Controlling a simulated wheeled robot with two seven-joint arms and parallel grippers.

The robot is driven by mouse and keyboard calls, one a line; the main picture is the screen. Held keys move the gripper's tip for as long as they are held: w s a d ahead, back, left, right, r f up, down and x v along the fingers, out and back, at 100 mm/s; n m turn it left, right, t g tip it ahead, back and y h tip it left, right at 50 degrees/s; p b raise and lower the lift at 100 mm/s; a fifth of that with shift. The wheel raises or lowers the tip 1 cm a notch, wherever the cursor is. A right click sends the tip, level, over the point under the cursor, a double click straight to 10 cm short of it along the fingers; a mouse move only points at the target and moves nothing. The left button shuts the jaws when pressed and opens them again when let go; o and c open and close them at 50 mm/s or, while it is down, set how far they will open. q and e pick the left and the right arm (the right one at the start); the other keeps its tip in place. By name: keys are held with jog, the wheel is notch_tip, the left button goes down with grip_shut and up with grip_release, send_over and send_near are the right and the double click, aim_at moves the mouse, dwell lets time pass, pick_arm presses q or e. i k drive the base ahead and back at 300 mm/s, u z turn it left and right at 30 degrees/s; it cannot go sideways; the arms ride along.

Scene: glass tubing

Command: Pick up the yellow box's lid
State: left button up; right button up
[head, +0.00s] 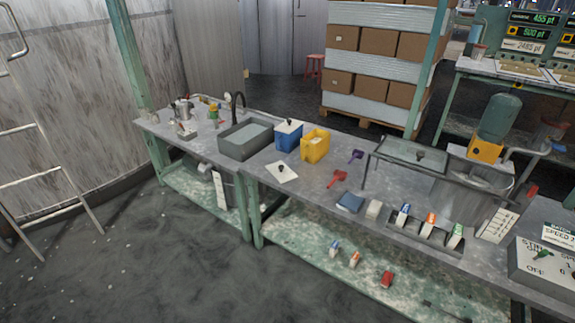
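The yellow box (314,147) stands on the long grey workbench, and its top looks open. A white square lid with a dark knob (282,172) lies flat on the bench in front of the boxes, near the front edge. A blue box (288,137) stands just left of the yellow box and has a similar white lid with a dark knob on top. Neither of my grippers is in view.
A sink (246,138) with a dark tap is left of the boxes. A glass-topped stand (412,154) is further right. Open floor lies in front.

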aim_at(279, 171)
jog(key=u, duration=0.5)
jog(key=k, duration=1.3)
jog(key=i, duration=0.4)
jog(key=z, duration=0.75)
jog(key=i, duration=1.35)
jog(key=u, duration=0.7)
